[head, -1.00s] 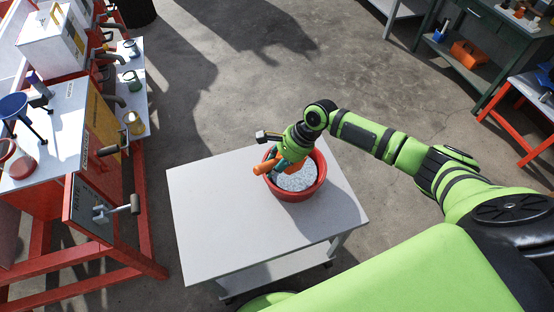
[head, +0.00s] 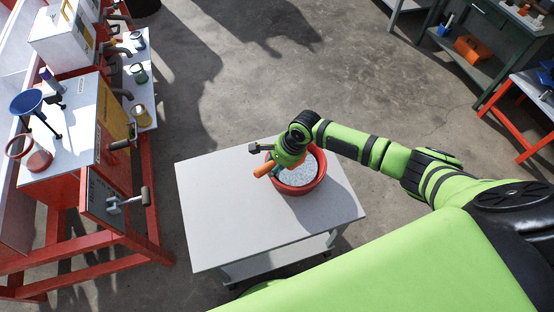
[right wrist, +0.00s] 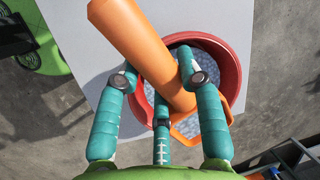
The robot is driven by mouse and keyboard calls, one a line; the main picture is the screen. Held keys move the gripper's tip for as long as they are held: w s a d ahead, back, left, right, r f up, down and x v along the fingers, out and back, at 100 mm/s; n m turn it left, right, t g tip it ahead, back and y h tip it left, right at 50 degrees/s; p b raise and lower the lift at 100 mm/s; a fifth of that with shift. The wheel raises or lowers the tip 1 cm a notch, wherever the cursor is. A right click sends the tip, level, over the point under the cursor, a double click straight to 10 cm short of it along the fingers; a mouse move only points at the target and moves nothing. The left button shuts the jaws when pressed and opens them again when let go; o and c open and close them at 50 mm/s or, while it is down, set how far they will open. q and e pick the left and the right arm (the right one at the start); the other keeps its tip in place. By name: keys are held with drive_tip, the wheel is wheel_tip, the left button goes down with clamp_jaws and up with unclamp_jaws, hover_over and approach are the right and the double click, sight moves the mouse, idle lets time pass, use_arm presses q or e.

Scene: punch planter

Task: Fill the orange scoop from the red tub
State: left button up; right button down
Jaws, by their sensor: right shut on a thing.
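The red tub (head: 301,190) stands on the white table and holds pale grey granules. It also shows in the right wrist view (right wrist: 233,65). My right gripper (head: 279,168) is at the tub's left side in the head view, over its rim. It is shut on the thick handle of the orange scoop (head: 263,169). In the right wrist view the scoop's handle (right wrist: 138,42) slants from the upper left down between the teal fingers (right wrist: 165,88). The scoop's bowl end is over or in the tub, mostly hidden by handle and fingers, so its contents cannot be told. My left gripper is out of view.
The white table (head: 225,215) is bare left of the tub. A red-framed bench (head: 150,230) with a crank, a blue funnel (head: 26,101) and several cups stands at the left. A green shelf (head: 480,70) is at the upper right. Concrete floor lies between.

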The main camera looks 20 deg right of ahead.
drive_tip(key=shift+s+a+r+h+p, duration=0.15)
drive_tip(key=shift+a+h+p, duration=0.35)
drive_tip(key=shift+p, duration=0.7)
drive_tip(key=shift+t+h+p, duration=0.3)
drive_tip(key=shift+h+p, duration=0.25)
drive_tip(key=shift+h, duration=0.05)
drive_tip(key=shift+f, duration=0.2)
drive_tip(key=shift+r, duration=0.1)
